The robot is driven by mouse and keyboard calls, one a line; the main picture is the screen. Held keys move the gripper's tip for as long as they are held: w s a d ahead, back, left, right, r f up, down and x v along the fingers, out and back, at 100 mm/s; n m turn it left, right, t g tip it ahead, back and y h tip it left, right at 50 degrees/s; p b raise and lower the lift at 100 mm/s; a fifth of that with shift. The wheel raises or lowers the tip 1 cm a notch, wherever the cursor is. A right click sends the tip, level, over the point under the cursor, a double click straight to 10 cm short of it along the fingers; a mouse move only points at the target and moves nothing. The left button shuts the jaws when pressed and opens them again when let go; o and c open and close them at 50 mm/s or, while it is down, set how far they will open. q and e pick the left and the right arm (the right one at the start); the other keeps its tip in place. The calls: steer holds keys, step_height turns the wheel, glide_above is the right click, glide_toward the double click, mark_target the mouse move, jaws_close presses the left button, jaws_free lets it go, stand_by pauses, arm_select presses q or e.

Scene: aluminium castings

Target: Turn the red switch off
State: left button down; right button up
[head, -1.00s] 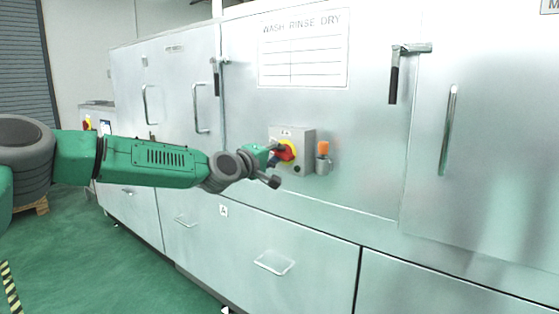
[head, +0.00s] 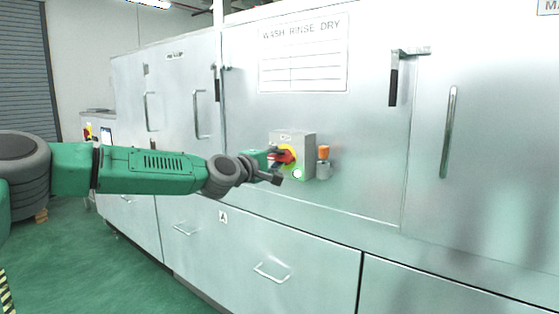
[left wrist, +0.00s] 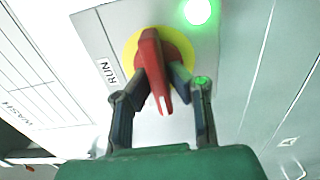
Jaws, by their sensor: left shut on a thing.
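The red switch (head: 286,156) is a rotary handle on a yellow disc, on a grey box fixed to the machine front. In the left wrist view the red handle (left wrist: 151,55) points toward my gripper, and the label RUN stands beside the disc. My left gripper (left wrist: 158,78) has one finger on each side of the handle and is shut on it. In the head view the left gripper (head: 277,160) partly covers the switch. A lamp (head: 297,173) on the box glows green; it also shows in the left wrist view (left wrist: 197,11). My right gripper is out of view.
An orange-topped fitting (head: 323,162) sticks out just right of the grey box (head: 307,146). The machine front has door handles (head: 449,132) and a lever (head: 394,80). The green floor (head: 105,262) at the left is clear.

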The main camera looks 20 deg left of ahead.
arm_select(q)
steer(key=c, duration=1.7)
jaws_free()
steer(key=shift+a+f, duration=0.15)
steer(key=shift+a, duration=0.05)
steer(key=shift+o, duration=0.7)
steer(key=shift+w+a, duration=0.1)
steer(key=shift+a, duration=0.05)
steer(key=shift+s+a, duration=0.1)
steer(key=shift+s, duration=0.5)
steer(key=v, duration=1.1)
steer(key=shift+w+f, duration=0.1)
steer(key=shift+w, duration=0.05)
steer(key=shift+a, duration=0.1)
